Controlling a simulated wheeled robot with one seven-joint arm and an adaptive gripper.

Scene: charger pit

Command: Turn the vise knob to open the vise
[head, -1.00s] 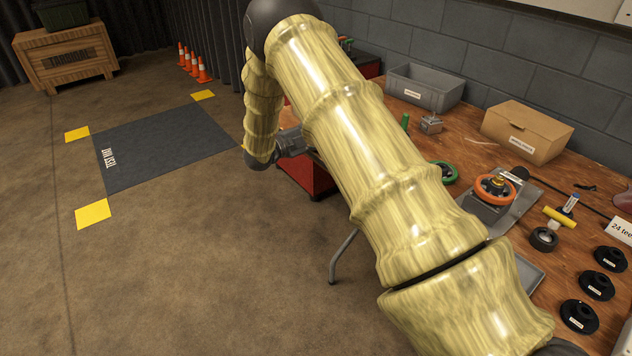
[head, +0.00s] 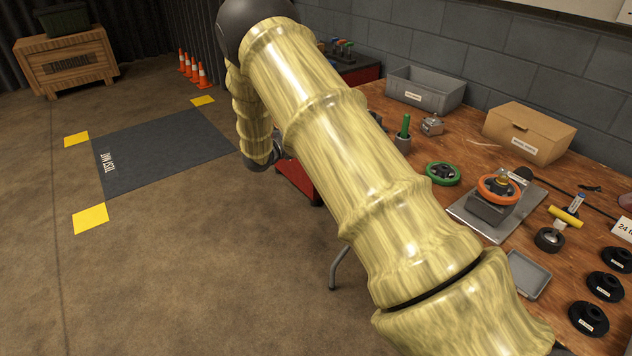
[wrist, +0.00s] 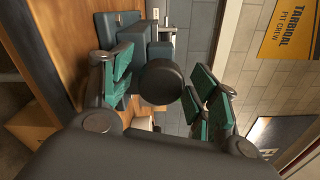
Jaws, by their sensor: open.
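In the wrist view, a dark round knob (wrist: 161,82) faces me in the middle. Behind it is the blue-grey body of the vise (wrist: 118,28), partly hidden by the knob and a finger. My gripper (wrist: 166,88) is open, with green pads on either side of the knob. A gap shows between the knob and the right pads; contact on the left is unclear. In the head view, my yellow arm hides the vise, and my gripper is mostly hidden behind it.
The wooden bench (head: 480,155) holds an orange wheel (head: 499,190) on a metal plate, a green wheel (head: 442,174), a cardboard box (head: 528,133), a grey bin (head: 425,90) and black round parts (head: 589,320). Open floor (head: 220,270) lies left of the bench.

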